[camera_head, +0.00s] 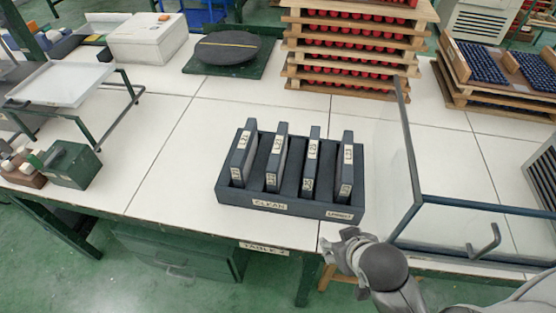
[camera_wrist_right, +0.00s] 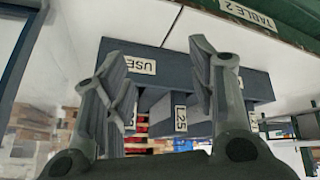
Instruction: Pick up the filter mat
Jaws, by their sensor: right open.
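Several dark slab-like filter mats (camera_head: 277,157) stand upright side by side in slots of a dark rack (camera_head: 290,207) labelled CLEAN on the table. Their small white L-number labels are hard to read. The rightmost mat (camera_head: 346,166) is nearest my right gripper (camera_head: 343,247). That gripper is open and empty, in front of the rack's right front corner near the table edge. In the right wrist view its two fingers (camera_wrist_right: 158,62) are spread before the rack's front wall (camera_wrist_right: 175,68), with a mat labelled about L25 (camera_wrist_right: 168,118) behind. No left gripper shows.
A glass screen with a blue-grey frame (camera_head: 480,215) stands right of the rack. Stacked wooden trays with red pieces (camera_head: 355,45) are behind, a round dark turntable (camera_head: 228,47) back left, a metal stand with a white tray (camera_head: 62,83) left.

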